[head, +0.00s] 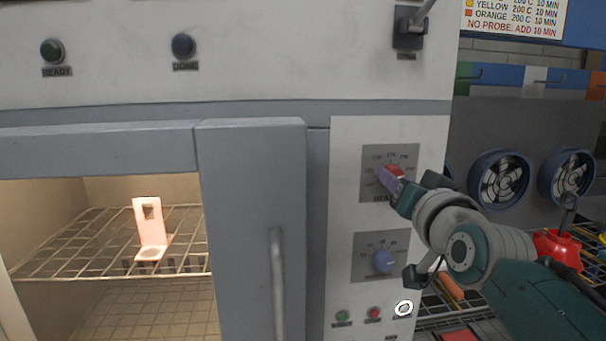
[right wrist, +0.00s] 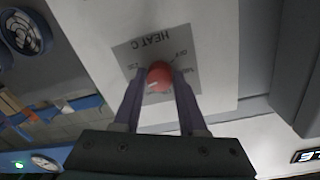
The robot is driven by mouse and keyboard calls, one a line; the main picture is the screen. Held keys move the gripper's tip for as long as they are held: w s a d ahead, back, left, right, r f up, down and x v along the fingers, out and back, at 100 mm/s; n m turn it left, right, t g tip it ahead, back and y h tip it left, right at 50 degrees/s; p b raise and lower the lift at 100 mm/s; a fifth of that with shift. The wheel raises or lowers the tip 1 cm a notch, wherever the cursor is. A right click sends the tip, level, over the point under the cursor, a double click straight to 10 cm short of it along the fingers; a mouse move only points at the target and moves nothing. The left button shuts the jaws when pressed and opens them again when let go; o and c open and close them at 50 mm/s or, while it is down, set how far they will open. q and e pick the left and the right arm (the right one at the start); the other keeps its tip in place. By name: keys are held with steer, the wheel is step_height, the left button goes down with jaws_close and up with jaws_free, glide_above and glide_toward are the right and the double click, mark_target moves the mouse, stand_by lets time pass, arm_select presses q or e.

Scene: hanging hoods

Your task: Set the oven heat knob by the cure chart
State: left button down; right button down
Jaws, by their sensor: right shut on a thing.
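The red heat knob (head: 394,171) sits on a grey dial plate (head: 370,158) on the oven's white control panel. My right gripper (head: 388,177) reaches in from the right and is shut on this knob. In the right wrist view the red knob (right wrist: 160,76) lies between the two purple fingers, under the upside-down label HEAT C. Some dial numbers are hidden by the gripper, and I cannot tell the exact setting. The cure chart (head: 515,18) is cut off at the top right; it shows yellow and orange lines and "NO PROBE: ADD 10 MIN". My left gripper is not in view.
The oven door (head: 250,220) has a vertical handle. A pale bracket (head: 149,232) stands on the wire rack inside. Fans (head: 501,180) and a red container (head: 556,250) are at right.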

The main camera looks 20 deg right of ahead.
stand_by(0.4)
steer(key=shift+c, duration=2.3)
jaws_free()
steer(key=b+v, duration=0.1)
steer(key=v, duration=0.9)
